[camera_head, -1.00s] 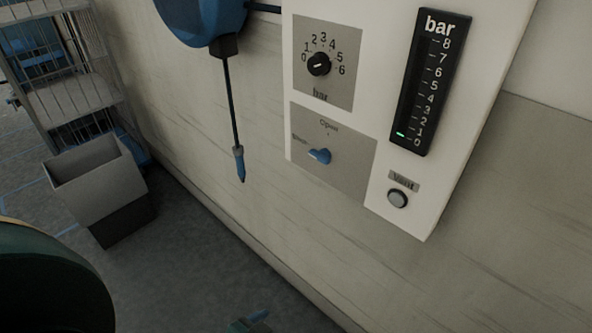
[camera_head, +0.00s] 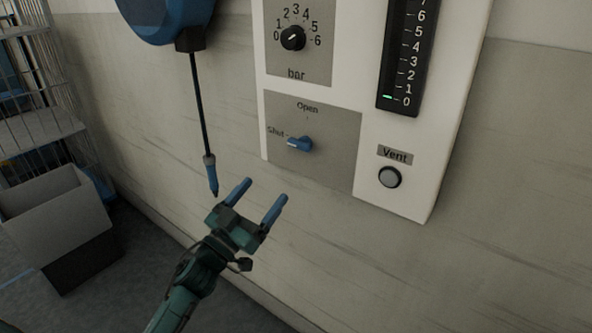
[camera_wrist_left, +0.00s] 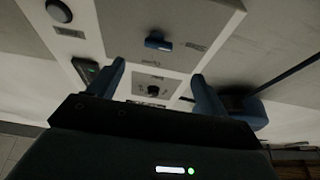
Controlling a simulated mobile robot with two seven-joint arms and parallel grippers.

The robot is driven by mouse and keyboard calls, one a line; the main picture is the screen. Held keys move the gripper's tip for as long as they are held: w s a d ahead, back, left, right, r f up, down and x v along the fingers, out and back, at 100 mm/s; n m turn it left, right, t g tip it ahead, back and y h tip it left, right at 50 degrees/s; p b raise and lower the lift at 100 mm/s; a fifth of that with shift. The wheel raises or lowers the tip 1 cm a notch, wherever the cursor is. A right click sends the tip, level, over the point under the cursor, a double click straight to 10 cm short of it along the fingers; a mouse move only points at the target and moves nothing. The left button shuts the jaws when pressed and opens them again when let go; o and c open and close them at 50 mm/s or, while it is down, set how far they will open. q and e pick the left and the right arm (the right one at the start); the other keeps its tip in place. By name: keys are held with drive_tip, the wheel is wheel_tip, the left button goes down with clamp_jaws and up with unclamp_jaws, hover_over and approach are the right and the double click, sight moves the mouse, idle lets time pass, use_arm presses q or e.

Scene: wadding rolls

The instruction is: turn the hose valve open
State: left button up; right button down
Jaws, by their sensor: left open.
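The hose valve is a small blue lever (camera_head: 299,144) on a grey plate (camera_head: 330,164) with the labels "Open" above and "Shut" at its left. The lever points left, toward "Shut". In the left wrist view the blue lever (camera_wrist_left: 158,44) shows beyond the fingers. My left gripper (camera_head: 256,196) is open and empty, below and left of the lever and apart from it. Its two blue fingers point up toward the panel, and they also frame the wrist view (camera_wrist_left: 160,82). My right gripper is not in view.
A black bar knob (camera_head: 293,38) is above the valve. A lit gauge (camera_head: 406,60) and a round Vent button (camera_head: 389,177) are at the right. A blue hose reel (camera_head: 168,18) hangs at the left, its hose end (camera_head: 210,172) close to my left fingers. A grey bin (camera_head: 60,225) stands on the floor.

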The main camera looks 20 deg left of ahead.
sight(297, 148)
use_arm(q)
drive_tip(key=x, duration=1.3)
drive_tip(key=shift+d+r+p, duration=0.15)
drive_tip(key=shift+r+p, duration=0.15)
drive_tip(key=shift+p, duration=0.1)
drive_tip(key=shift+c, duration=0.3)
drive_tip(key=c, duration=0.9)
